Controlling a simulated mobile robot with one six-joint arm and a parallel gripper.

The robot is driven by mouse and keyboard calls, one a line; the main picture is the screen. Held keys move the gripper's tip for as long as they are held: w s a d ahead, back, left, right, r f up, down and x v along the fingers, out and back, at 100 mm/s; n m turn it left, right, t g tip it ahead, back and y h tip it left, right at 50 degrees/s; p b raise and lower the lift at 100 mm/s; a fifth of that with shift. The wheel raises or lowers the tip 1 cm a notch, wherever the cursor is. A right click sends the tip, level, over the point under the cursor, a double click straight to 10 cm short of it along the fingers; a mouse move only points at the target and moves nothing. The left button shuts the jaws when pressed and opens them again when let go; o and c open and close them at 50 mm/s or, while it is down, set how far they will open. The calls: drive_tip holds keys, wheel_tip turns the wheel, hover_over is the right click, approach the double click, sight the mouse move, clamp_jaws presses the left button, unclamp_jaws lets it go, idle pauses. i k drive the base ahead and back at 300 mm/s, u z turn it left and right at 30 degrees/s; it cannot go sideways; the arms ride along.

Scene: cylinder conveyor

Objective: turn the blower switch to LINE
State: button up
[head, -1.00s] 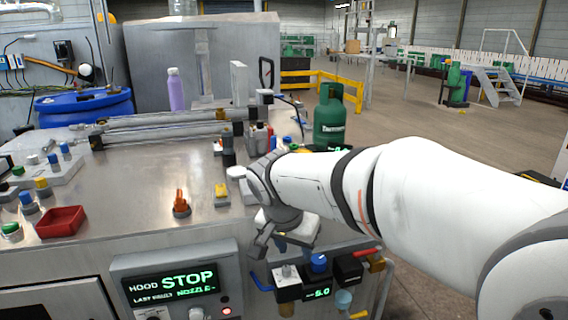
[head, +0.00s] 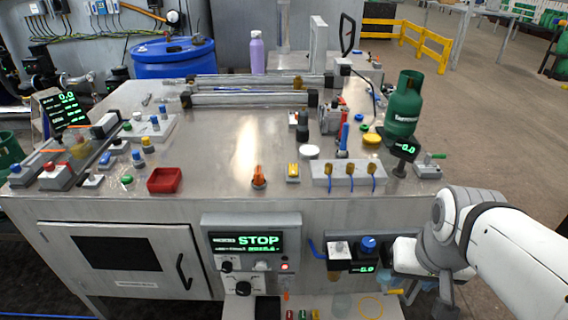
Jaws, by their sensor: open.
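The control panel (head: 206,250) on the front of the metal bench has a green display reading STOP. Below the display are a black knob on the left (head: 226,265), a pale knob on the right (head: 262,266) and a larger black knob lower down (head: 243,287). Their labels are too small to read, so I cannot tell which is the blower switch or where it points. My gripper (head: 446,296) is at the lower right, in front of the bench's right end and well apart from these knobs. Its jaws are open; the wrist partly hides them.
A valve block with a blue knob (head: 368,243) and a small display sits between the panel and my arm. A red tray (head: 164,180), an orange knob (head: 259,177) and a green gas bottle (head: 404,106) are on the bench. Open floor lies to the right.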

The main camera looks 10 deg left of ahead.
sight(226, 267)
drive_tip(key=u, duration=1.4)
drive_tip(key=k, duration=1.15)
drive_tip(key=z, duration=0.8)
drive_tip(key=i, duration=0.5)
